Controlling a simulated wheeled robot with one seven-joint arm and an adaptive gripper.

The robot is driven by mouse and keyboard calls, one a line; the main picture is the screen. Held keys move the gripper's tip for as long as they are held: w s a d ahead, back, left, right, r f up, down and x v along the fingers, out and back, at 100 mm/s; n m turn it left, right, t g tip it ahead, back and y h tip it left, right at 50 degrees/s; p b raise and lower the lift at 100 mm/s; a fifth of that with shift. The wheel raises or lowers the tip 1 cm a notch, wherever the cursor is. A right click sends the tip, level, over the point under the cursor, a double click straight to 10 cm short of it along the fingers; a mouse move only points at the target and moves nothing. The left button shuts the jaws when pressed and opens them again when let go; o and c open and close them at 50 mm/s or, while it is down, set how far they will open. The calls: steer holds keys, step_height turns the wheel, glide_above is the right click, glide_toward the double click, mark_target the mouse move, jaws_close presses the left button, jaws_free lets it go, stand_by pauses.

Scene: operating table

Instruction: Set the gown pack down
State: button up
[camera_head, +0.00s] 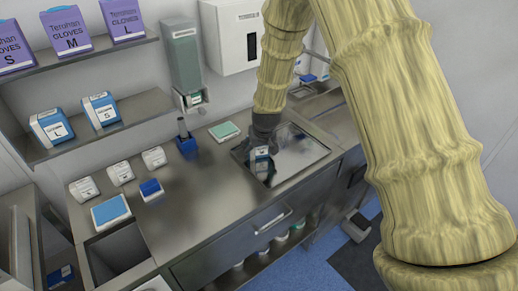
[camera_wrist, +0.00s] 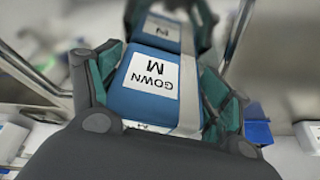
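The gown pack (camera_wrist: 148,98) is a blue packet with a white label reading GOWN M and a pale band around it. In the wrist view it sits between the teal-padded fingers of my gripper (camera_wrist: 165,80), which are shut on it. In the head view my gripper (camera_head: 262,147) points down over a shiny dark tray (camera_head: 308,160) on the steel counter, and the pack (camera_head: 261,153) shows below it. A mirror image of the pack appears beyond it in the wrist view. I cannot tell whether the pack touches the tray.
A green-topped box (camera_head: 224,131) and a blue holder (camera_head: 187,145) stand left of the tray. A dispenser (camera_head: 184,62) hangs behind. The counter's middle (camera_head: 205,200) is clear.

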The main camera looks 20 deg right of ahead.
steer(key=shift+o, duration=1.4)
steer(key=shift+r, duration=0.15)
steer(key=b+v, duration=0.3)
steer(key=v, duration=0.9)
steer(key=shift+b, duration=0.3)
